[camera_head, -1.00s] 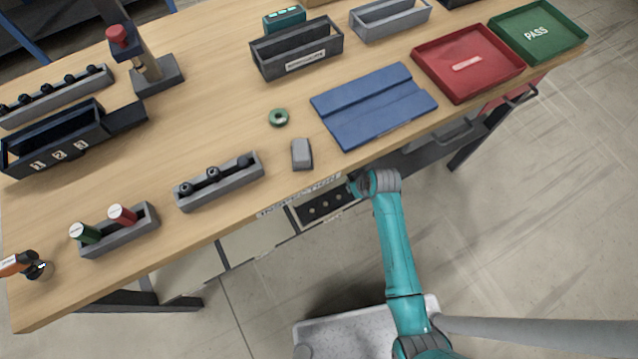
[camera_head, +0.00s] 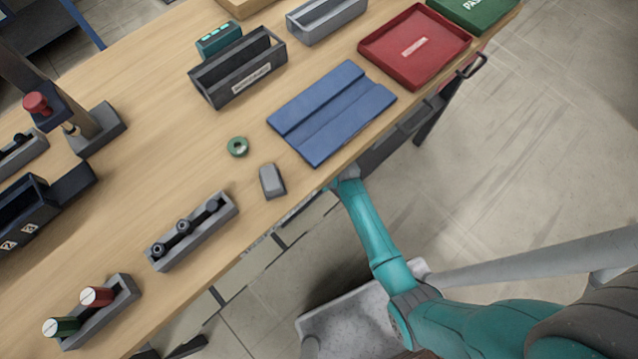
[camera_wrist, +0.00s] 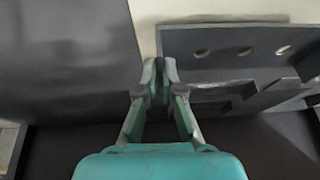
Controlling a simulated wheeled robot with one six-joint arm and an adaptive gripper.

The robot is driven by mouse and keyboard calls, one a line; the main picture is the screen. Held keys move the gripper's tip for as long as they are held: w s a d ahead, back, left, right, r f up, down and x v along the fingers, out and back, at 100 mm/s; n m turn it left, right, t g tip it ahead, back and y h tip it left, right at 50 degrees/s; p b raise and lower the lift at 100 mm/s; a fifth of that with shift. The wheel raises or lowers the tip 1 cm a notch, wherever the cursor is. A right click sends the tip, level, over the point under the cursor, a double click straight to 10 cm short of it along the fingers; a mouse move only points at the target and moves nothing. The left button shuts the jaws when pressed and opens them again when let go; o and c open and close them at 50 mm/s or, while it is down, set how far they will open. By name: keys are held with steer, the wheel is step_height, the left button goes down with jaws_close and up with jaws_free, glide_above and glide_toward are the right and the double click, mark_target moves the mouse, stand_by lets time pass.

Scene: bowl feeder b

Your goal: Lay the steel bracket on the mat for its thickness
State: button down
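The blue mat (camera_head: 345,122) lies flat near the table's front edge in the head view, with a raised strip or fold along it; nothing lies on it. I cannot pick out the steel bracket for certain. A small grey block (camera_head: 271,181) lies left of the mat, and a grey plate with several holes (camera_wrist: 222,52) shows in the wrist view. My gripper (camera_wrist: 158,70) appears shut with its fingertips together and nothing visible between them, close to the left end of that plate. In the head view my gripper is hidden at the table's front edge.
A green ring (camera_head: 238,146) lies by the block. A grey rack with dark pins (camera_head: 219,222) is at the front. Bare wood lies left of the ring.

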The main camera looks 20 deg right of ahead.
steer(key=shift+f, duration=1.45)
steer(key=shift+f, duration=0.1)
steer(key=c, duration=1.3)
jaws_free()
steer(key=shift+f, duration=0.1)
steer(key=v, duration=1.2)
steer(key=shift+r, duration=0.2)
